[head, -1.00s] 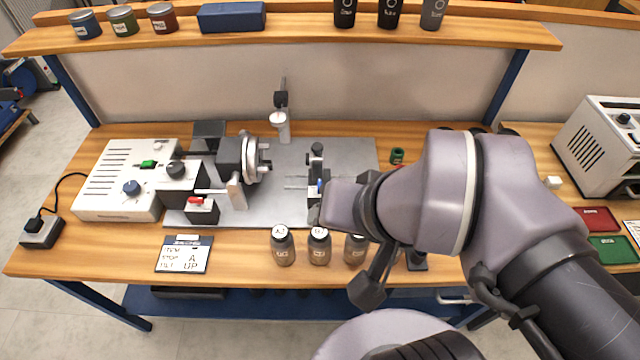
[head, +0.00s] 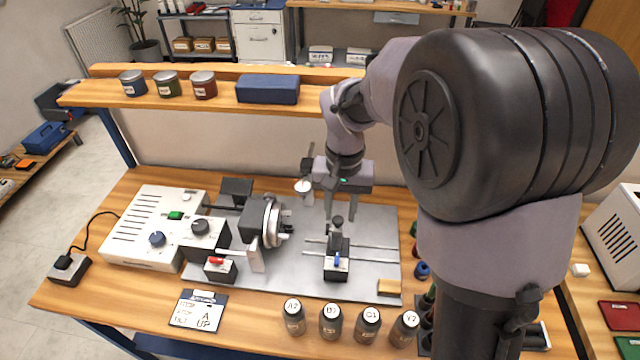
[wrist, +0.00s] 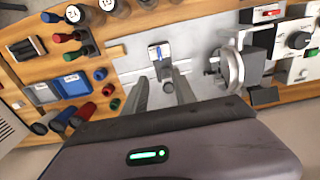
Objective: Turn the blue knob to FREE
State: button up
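A small blue knob (head: 337,259) sits on the front of the sliding block (head: 336,272) on the grey plate. It also shows as a blue strip in the wrist view (wrist: 158,51). Its setting and any FREE label are too small to read. My gripper (head: 340,213) points down above and behind the block. Its two fingers stand apart with nothing held, and in the wrist view (wrist: 160,80) the block's black upright part shows between them.
A round chuck (head: 270,222) stands left of the block. A slim post with a white top (head: 303,186) is close to my gripper's left. Several labelled jars (head: 331,322) line the front edge. A shelf (head: 225,103) runs behind.

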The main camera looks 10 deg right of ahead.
aim_at(337, 258)
notch_tip(337, 258, down, 17)
jog(key=b, duration=0.6)
jog(key=shift+s+f, duration=0.15)
jog(key=shift+f, duration=0.05)
grip_shut()
